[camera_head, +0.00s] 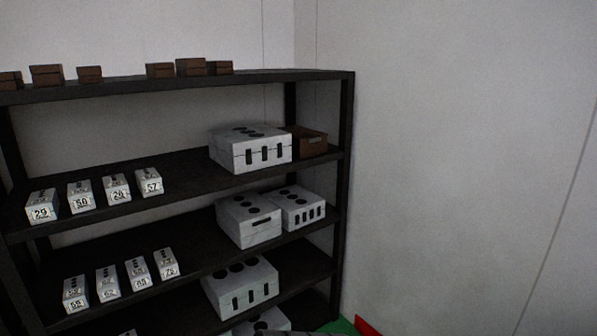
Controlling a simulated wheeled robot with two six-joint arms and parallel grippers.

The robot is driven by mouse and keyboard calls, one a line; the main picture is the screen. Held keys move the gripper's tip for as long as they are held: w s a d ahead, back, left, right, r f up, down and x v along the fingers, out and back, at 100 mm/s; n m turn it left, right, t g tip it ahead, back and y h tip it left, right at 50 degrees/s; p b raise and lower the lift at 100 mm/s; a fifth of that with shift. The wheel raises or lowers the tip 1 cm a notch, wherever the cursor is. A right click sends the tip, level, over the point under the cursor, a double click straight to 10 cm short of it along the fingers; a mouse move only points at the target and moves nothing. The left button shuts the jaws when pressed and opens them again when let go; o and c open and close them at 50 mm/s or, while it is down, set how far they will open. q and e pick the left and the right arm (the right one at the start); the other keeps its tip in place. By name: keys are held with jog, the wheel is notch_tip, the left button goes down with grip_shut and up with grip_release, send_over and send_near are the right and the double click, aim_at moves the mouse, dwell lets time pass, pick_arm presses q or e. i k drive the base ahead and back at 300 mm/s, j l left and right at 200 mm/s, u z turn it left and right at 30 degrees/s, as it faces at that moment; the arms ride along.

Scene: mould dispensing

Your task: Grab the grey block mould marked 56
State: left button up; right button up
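Small grey block moulds with number labels stand in rows on a dark shelf rack (190,86). On the upper row the labels look like 29 on the leftmost mould (41,206), 50, 56 or 58 on the second mould (80,196), 26 on the third mould (116,187) and 57 on the fourth mould (149,181). The lower row starts with a mould (75,293) that looks marked 55; the others there are hard to read. I cannot tell for certain which one is marked 56.
Large grey moulds (249,148) with dark holes fill the right part of the shelves. A brown box (311,142) sits beside the top one. Small brown blocks (190,67) lie on the top board. A white wall (450,170) closes the right side.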

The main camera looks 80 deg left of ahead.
aim_at(80, 195)
jog(key=u, duration=4)
